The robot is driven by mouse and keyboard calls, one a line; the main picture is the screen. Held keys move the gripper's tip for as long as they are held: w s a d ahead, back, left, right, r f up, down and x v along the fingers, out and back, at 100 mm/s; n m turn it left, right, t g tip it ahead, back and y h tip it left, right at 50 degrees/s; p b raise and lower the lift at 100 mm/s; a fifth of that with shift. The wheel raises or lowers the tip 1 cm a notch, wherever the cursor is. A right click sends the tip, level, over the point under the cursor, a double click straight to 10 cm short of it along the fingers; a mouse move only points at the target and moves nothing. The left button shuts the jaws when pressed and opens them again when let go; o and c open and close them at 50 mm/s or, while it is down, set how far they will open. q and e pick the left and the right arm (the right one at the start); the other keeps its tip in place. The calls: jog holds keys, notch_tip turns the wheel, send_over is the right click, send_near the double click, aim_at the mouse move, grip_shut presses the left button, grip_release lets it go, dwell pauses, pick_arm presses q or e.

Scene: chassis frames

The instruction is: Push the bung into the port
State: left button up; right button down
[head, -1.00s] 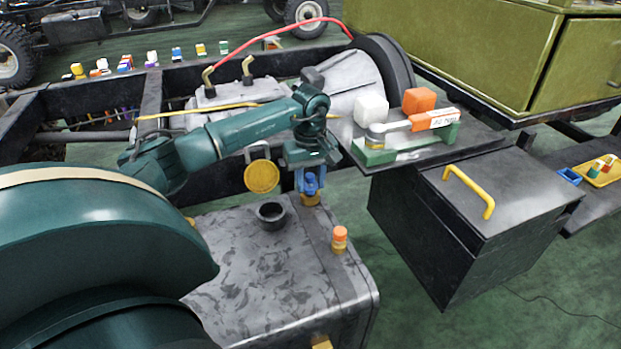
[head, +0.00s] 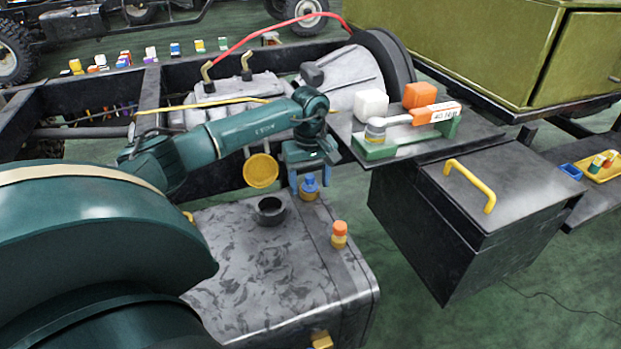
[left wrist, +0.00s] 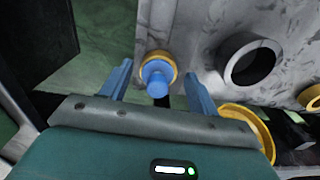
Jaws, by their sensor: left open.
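The blue bung (head: 309,183) stands upright in the yellow collar of the port (head: 309,196) at the back edge of the grey tank. How deep it sits is hard to tell. My left gripper (head: 310,187) is open, its blue fingers apart on either side of the bung. In the left wrist view the bung (left wrist: 157,84) lies between the two open fingers (left wrist: 157,70), with a gap on each side, and the yellow port collar (left wrist: 157,58) shows around it. My right gripper is not in view.
The grey tank (head: 240,265) has a black open neck (head: 270,211) left of the port and an orange-topped yellow fitting (head: 340,234) at the right. A yellow round cap (head: 261,171) stands behind the neck. A shelf (head: 480,137) with blocks and a tool is at the right.

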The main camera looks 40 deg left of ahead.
aim_at(310, 177)
pick_arm(q)
jog(key=shift+r, duration=0.35)
notch_tip(310, 177, up, 12)
jog(key=p, duration=0.2)
jog(key=shift+r+p, duration=0.25)
jog(key=shift+p, duration=0.05)
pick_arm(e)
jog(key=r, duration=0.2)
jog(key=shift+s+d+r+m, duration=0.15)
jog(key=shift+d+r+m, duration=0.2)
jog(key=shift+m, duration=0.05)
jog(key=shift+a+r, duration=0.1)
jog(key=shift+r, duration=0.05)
